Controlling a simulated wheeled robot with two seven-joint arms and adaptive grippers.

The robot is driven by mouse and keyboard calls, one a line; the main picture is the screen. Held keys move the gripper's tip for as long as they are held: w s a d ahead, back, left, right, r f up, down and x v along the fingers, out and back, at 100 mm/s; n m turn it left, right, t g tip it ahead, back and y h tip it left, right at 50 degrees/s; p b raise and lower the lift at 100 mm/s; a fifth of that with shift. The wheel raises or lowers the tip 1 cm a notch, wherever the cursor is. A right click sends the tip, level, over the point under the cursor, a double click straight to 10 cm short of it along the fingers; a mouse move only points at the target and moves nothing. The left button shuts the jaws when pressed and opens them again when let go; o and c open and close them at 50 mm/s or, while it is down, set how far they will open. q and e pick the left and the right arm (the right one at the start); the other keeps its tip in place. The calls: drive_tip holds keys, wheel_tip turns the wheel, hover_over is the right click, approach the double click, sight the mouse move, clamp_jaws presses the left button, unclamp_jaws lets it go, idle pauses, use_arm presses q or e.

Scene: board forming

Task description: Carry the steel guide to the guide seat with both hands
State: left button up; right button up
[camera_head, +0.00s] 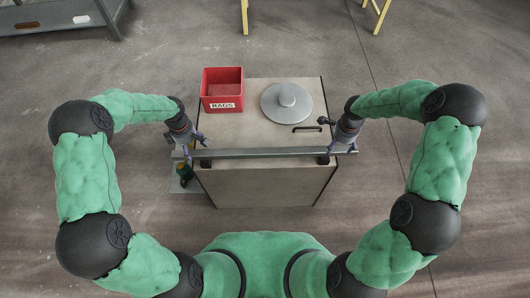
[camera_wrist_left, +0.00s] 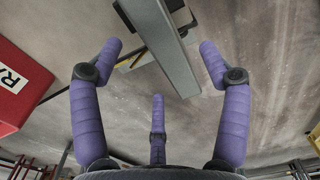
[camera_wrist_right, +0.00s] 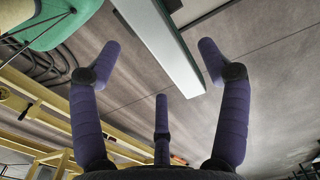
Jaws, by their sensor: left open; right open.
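The steel guide (camera_head: 270,152) is a long grey bar lying level across the front edge of a wooden-topped cabinet. It seems to rest on two dark blocks, and both its ends overhang the sides. My left gripper (camera_head: 195,143) is open at its left end, and my right gripper (camera_head: 341,147) is open at its right end. In the left wrist view the guide's end (camera_wrist_left: 168,55) shows between the spread purple fingers, apart from them. In the right wrist view the other end (camera_wrist_right: 168,50) shows likewise between open fingers. I cannot make out which thing is the guide seat.
A dark handle (camera_head: 307,128) lies before the disc. A low side shelf (camera_head: 180,184) holds small items at left. Open floor surrounds it.

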sight(193, 151)
use_arm(q)
drive_tip(key=shift+f, duration=2.2)
use_arm(e)
drive_tip(key=shift+f, duration=2.25)
use_arm(q)
drive_tip(key=shift+c, duration=0.3)
use_arm(e)
drive_tip(key=shift+c, duration=0.3)
use_arm(q)
clamp_jaws()
use_arm(e)
clamp_jaws()
